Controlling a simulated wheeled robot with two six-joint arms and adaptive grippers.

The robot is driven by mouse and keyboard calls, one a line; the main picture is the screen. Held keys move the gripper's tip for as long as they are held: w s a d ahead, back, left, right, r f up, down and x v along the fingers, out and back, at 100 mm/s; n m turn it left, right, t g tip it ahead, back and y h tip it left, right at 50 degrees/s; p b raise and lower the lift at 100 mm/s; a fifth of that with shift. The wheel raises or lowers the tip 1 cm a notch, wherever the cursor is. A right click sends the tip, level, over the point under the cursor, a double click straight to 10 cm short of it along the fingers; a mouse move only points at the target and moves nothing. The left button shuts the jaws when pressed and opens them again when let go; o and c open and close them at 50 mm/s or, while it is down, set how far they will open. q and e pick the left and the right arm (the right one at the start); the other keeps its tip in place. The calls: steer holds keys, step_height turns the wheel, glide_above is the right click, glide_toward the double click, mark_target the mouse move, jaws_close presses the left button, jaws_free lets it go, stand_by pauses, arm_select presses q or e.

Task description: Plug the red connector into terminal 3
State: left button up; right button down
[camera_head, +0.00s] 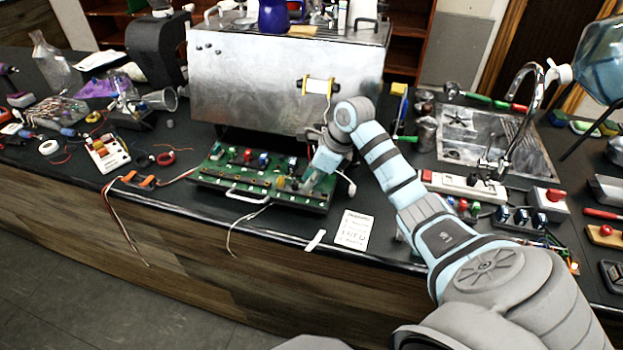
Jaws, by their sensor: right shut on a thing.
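A green terminal board (225,182) lies on the dark counter in front of the steel machine. A row of small coloured parts stands along it, among them a red one (247,155) and blue ones (264,159). I cannot tell which terminal is number 3. My right gripper (306,182) reaches down to the right part of the board. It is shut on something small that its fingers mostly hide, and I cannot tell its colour. A white cable (351,187) shows just right of the fingers. My left gripper is out of view.
The steel machine (260,85) stands close behind the board. A printed card (354,229) lies at the counter's front edge. A power strip (464,186) and a sink (468,140) are at right. Loose wires and a white block (107,153) lie at left.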

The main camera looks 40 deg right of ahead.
steer(key=shift+f+b, duration=0.55)
steer(key=shift+f, duration=0.1)
stand_by(0.9)
steer(key=c, duration=1.5)
jaws_free()
steer(key=shift+c, duration=0.2)
steer(key=shift+r, duration=0.1)
steer(key=v, duration=1.2)
steer(key=shift+a, duration=0.2)
